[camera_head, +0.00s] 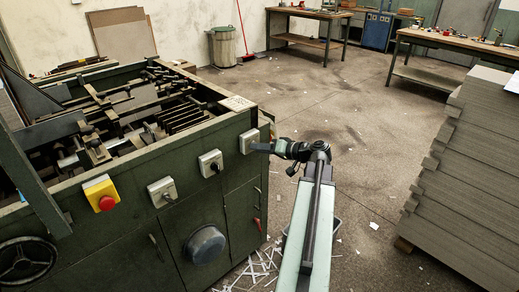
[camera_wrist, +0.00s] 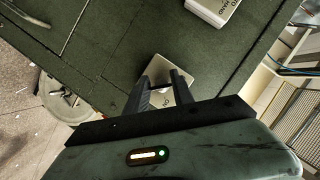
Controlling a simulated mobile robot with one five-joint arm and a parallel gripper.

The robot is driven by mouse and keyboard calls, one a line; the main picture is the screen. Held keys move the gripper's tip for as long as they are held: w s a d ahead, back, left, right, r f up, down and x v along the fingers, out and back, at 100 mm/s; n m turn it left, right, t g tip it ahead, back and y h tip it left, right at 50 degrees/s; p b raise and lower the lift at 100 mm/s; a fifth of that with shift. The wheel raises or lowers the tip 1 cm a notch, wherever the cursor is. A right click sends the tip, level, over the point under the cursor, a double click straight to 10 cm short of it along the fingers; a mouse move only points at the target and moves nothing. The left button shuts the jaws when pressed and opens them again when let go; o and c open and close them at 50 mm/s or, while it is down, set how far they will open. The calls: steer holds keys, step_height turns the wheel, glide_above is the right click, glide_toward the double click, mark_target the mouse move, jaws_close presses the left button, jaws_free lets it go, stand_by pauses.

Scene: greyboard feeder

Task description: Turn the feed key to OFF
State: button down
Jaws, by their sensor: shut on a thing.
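The green feeder machine (camera_head: 140,235) stands on the left in the head view, with a row of switch boxes along its upper side. My gripper (camera_head: 262,147) is at the rightmost grey switch box (camera_head: 248,138). In the wrist view my gripper's (camera_wrist: 162,84) two dark fingers reach over the light plate (camera_wrist: 164,64) of that switch. They are shut on the key there, which the fingers mostly hide. Part of a label, apparently ON, shows between the fingers. The angle of the key cannot be told.
Other grey switch boxes (camera_head: 210,163) (camera_head: 162,192) and a yellow box with a red button (camera_head: 106,203) lie to the left. Another labelled box (camera_wrist: 212,8) is near in the wrist view. A stack of grey board (camera_head: 465,180) stands at right. Open floor (camera_head: 350,130) lies between.

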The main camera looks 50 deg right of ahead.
steer(key=c, duration=1.1)
jaws_free()
steer(key=p+v, duration=0.2)
steer(key=v, duration=0.5)
steer(key=shift+s, duration=0.4)
